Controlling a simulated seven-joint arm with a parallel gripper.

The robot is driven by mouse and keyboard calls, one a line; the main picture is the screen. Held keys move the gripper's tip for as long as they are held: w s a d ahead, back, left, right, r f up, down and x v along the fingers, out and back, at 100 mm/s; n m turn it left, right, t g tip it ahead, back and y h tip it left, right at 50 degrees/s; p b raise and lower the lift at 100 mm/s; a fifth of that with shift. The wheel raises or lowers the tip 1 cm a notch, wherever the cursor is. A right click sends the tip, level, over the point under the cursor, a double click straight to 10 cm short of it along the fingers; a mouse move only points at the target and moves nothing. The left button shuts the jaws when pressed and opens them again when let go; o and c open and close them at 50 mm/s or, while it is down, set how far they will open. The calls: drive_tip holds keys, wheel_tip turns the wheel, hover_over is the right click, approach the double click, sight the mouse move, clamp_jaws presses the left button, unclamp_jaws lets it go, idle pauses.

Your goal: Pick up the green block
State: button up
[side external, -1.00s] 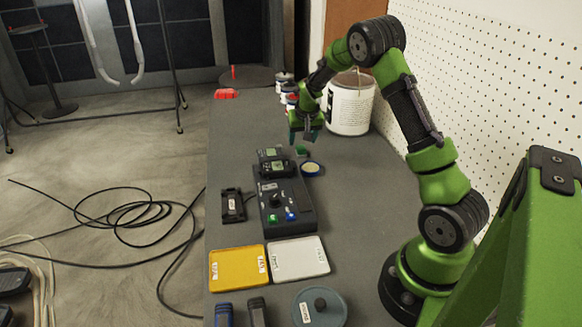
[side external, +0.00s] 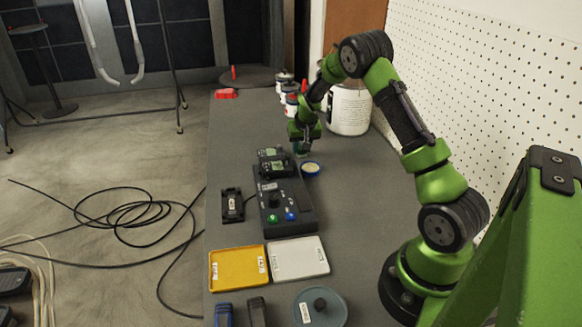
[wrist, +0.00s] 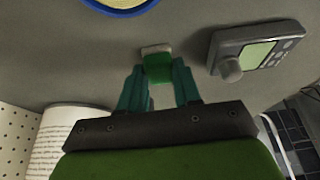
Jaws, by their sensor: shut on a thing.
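The green block (wrist: 157,69) shows in the wrist view between the two teal fingers of my gripper (wrist: 158,82), with a pale top edge beyond the fingertips. My gripper is shut on it. In the side view my gripper (side external: 302,149) points down at the grey table, just behind the round blue-rimmed tin. The block is mostly hidden by the fingers there. I cannot tell whether it is touching the table.
The blue-rimmed tin (side external: 311,168) is close in front of my gripper. A dark control box (side external: 283,204) with handheld meters is to the left and front. A large white bucket (side external: 349,110) stands behind right. Yellow (side external: 238,268) and white (side external: 299,258) trays lie nearer the camera.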

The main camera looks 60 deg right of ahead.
drive_tip(key=shift+r, duration=0.15)
drive_tip(key=shift+r, duration=0.6)
wheel_tip(320, 180, up, 2)
drive_tip(key=shift+r, duration=0.25)
drive_tip(key=s+a, duration=0.2)
drive_tip(key=s, duration=0.2)
drive_tip(key=s+a, duration=0.3)
drive_tip(key=s, duration=0.2)
drive_tip(key=s+a+r, duration=0.1)
drive_tip(key=s+a, duration=0.2)
drive_tip(key=s, duration=0.1)
drive_tip(key=shift+s+a, duration=0.25)
drive_tip(key=shift+s, duration=0.05)
